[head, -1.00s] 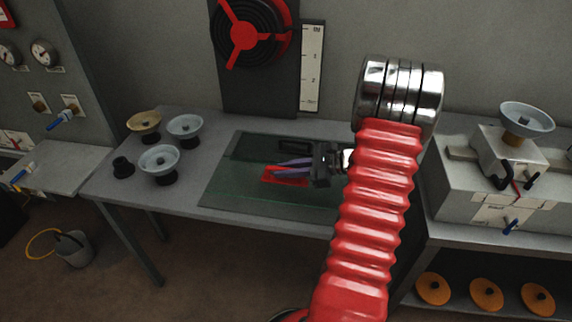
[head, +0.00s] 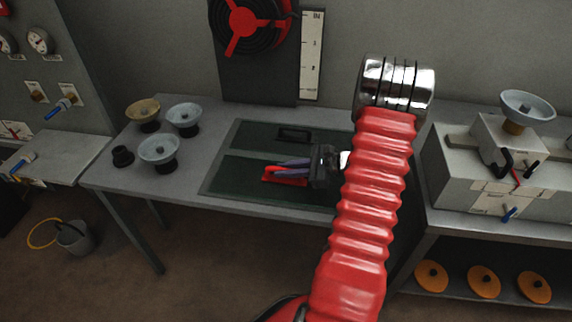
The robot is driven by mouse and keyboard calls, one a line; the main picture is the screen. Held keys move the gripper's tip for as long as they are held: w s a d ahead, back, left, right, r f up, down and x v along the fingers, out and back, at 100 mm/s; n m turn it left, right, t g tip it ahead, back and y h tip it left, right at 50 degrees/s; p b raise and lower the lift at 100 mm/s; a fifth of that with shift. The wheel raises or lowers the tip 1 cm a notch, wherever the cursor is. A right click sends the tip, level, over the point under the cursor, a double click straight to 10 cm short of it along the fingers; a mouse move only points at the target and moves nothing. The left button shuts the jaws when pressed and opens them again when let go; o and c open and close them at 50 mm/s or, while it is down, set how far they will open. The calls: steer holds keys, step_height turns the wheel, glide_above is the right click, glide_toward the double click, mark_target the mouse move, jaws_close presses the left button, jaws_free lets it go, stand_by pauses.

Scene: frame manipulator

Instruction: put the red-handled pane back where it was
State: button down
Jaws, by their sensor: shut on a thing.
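The red-handled pane (head: 240,185) is a dark green sheet in the front half of the frame area on the table. My gripper (head: 276,171) is shut on its red handle (head: 285,181), with its fingers pointing left. The pane looks level, at or very near the table surface; I cannot tell whether it is fully seated. My arm hides its right end. Behind it lies another dark green pane (head: 255,135) with a black handle (head: 293,134). A thin pale strip separates the two panes.
Several bowl-shaped pieces, including a blue one (head: 158,152), stand at the table's left with a small black piece (head: 123,156). A fan (head: 245,20) and ruler (head: 312,55) are behind. A grey box unit (head: 460,175) stands right.

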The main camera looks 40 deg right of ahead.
stand_by(0.3)
steer(key=c, duration=1.7)
jaws_free()
steer(key=v, duration=1.2)
